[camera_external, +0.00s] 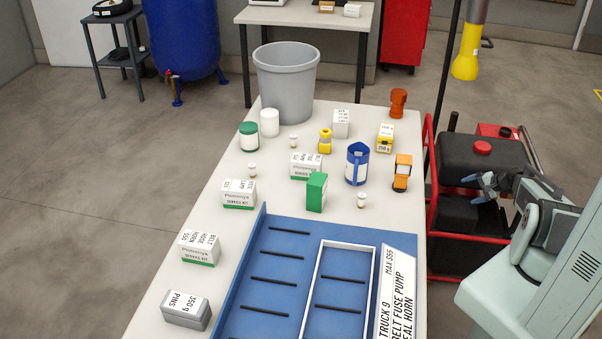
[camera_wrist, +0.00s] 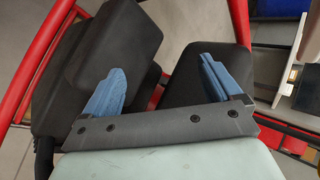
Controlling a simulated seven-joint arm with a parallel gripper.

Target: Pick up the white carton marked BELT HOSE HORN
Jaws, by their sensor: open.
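The white carton marked BELT HOSE HORN (camera_external: 200,247) stands upright at the left edge of the table, with a green band along its bottom. It lies left of the blue tray and behind the grey PINS box. My gripper (camera_external: 474,188) is open and empty at the right, off the table and far from the carton. In the wrist view its two blue fingers (camera_wrist: 160,72) are spread apart over a black and red machine. The carton is not in the wrist view.
Two similar white-green cartons (camera_external: 239,195) (camera_external: 306,167) stand farther back. The grey PINS box (camera_external: 186,310) is in front of the carton. A blue tray (camera_external: 256,232) has a white-framed section. The red-framed machine (camera_external: 484,165) stands beside the table, near my gripper. A grey bin (camera_external: 285,85) is at the back.

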